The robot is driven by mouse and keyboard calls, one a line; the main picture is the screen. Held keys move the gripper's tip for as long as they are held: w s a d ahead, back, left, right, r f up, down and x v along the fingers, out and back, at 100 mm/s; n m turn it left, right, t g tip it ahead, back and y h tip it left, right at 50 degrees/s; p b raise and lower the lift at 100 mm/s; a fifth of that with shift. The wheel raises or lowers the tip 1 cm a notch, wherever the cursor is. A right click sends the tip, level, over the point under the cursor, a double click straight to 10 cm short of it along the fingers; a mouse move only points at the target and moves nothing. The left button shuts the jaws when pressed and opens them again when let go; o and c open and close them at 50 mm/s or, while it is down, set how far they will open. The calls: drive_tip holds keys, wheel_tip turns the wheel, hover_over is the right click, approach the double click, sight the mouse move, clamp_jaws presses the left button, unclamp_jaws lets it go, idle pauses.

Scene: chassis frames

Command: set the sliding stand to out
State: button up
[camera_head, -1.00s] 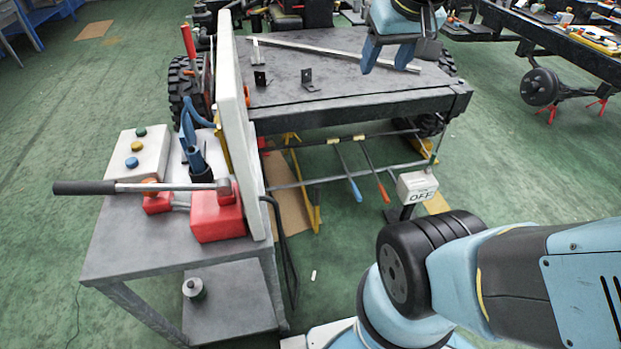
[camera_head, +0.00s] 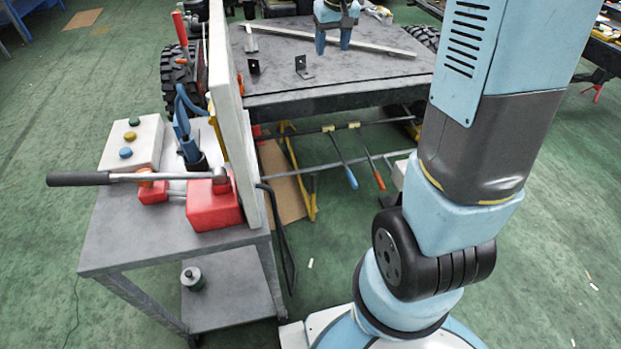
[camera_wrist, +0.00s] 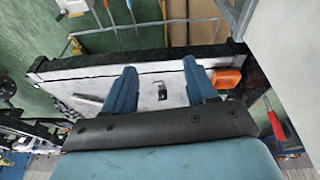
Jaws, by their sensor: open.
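My gripper (camera_head: 333,42) is open and empty over the far part of the grey bench top (camera_head: 375,75). In the wrist view its two blue fingers (camera_wrist: 158,70) are spread above the same top, with a small black bracket (camera_wrist: 162,90) between them. I cannot tell for sure which part is the sliding stand. A yellow stand (camera_head: 298,170) is under the bench's near left side, beside a brown board (camera_head: 275,185).
An upright white panel (camera_head: 230,130) divides the bench from a grey cart (camera_head: 125,230). The cart carries a red clamp (camera_head: 212,208) with a long bar, a button box (camera_head: 138,143) and blue-handled tools (camera_head: 186,140). A metal rod and brackets lie on the bench.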

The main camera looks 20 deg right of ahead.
drive_tip(key=w+f, duration=0.9)
drive_tip(key=f, duration=0.2)
drive_tip(key=g, duration=0.2)
hover_over(313, 178)
wheel_tip(313, 178, down, 13)
drive_tip(key=shift+n+g, duration=0.6)
drive_tip(key=f, duration=0.9)
drive_tip(key=w+f, duration=0.1)
drive_tip(key=f, duration=1.9)
drive_tip(key=shift+w+d+f, duration=0.2)
drive_tip(key=shift+w+d, duration=0.1)
drive_tip(key=shift+w, duration=0.05)
wheel_tip(313, 178, down, 14)
drive_tip(key=shift+f, duration=0.15)
drive_tip(key=shift+s, duration=0.1)
clamp_jaws()
